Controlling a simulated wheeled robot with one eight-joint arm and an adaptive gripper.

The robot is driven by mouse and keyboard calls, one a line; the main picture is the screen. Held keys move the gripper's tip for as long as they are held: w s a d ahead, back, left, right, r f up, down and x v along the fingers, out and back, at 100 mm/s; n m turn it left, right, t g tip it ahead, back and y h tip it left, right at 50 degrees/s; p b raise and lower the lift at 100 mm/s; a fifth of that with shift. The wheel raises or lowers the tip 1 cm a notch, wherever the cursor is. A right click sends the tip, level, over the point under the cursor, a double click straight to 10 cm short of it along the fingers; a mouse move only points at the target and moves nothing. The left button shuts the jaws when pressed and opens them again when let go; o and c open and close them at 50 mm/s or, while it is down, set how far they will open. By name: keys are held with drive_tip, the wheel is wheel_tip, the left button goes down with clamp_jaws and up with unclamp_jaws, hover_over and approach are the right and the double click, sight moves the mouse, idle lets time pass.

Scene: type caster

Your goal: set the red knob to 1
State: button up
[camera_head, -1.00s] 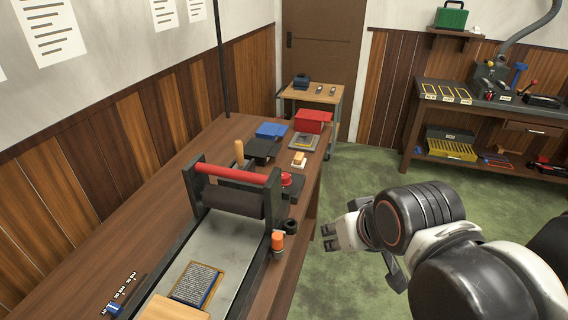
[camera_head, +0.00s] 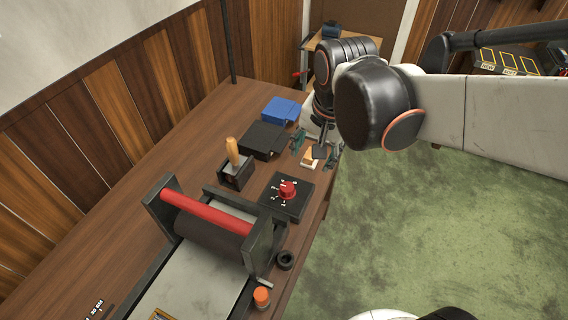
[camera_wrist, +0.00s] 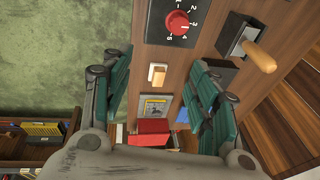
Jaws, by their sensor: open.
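The red knob (camera_head: 287,190) sits on a black dial box (camera_head: 280,208) with white numbers, on the wooden table beyond the press. In the wrist view the knob (camera_wrist: 178,22) is near the top, with digits around it. I cannot tell for sure which number its pointer marks. My gripper (camera_head: 315,148) is over the far right part of the table, past the dial box and apart from the knob. In the wrist view its two green-padded fingers are spread wide with nothing between them touching.
A press with a red bar (camera_head: 205,210) stands in front of the dial. A wooden-handled tool (camera_head: 233,155) in a black block stands left of it. A small orange and white block (camera_head: 310,160) lies beneath my gripper. Blue (camera_head: 281,110) and black (camera_head: 262,138) boxes are farther back.

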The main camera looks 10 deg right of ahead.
sight(287, 186)
drive_tip(key=w+a+f+m+g+p, duration=0.2)
drive_tip(key=w+a+f+m+g, duration=0.1)
drive_tip(key=w+a+f+m, duration=0.15)
drive_tip(key=shift+m, duration=0.45)
drive_tip(key=f+b, duration=0.1)
drive_tip(key=f, duration=0.3)
drive_tip(key=f+b, duration=0.2)
drive_tip(key=f, duration=0.3)
drive_tip(key=f+b, duration=0.1)
drive_tip(key=f, duration=0.3)
drive_tip(key=shift+w+a+f+b, duration=0.15)
drive_tip(key=shift+a+f+b, duration=0.1)
drive_tip(key=shift+a+b, duration=0.05)
drive_tip(key=c, duration=1.1)
